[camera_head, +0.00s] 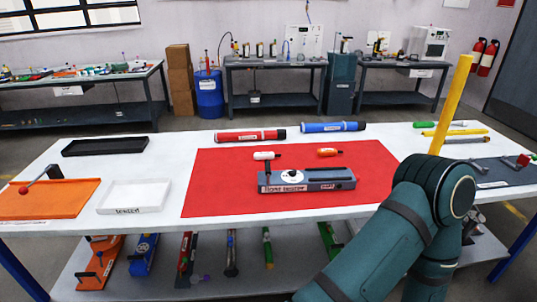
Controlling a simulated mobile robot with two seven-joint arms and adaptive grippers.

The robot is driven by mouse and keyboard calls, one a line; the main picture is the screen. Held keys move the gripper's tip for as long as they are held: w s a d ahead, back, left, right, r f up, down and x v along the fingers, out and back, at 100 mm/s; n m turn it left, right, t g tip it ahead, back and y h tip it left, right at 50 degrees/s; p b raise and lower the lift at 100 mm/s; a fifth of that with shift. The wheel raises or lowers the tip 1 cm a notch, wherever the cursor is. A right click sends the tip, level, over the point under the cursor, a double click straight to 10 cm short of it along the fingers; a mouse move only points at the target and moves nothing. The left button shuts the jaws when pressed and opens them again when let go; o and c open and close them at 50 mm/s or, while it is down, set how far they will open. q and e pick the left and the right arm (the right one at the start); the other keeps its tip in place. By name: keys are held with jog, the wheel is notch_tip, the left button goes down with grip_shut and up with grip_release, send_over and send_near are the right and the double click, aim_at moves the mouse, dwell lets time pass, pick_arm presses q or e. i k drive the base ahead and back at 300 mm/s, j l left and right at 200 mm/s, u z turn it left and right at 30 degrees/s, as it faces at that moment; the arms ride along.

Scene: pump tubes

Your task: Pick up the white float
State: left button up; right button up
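A small white float (262,156) lies on the red mat (220,180) on the white table, just behind the grey pump fixture (325,181). It has a dark end toward the right. An orange float (327,152) lies to its right on the same mat. My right arm reaches in from the lower right, and its gripper is hidden or out of view. My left arm and gripper are not in view. Nothing is seen touching the white float.
A red tube (250,136) and a blue tube (333,127) lie behind the mat. A yellow bar (451,105) rises above my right arm; what holds it is hidden. A black tray (110,146) and white tray (134,196) stand left. The mat's left part is clear.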

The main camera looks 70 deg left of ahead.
aim_at(263, 156)
jog(key=u, duration=2.2)
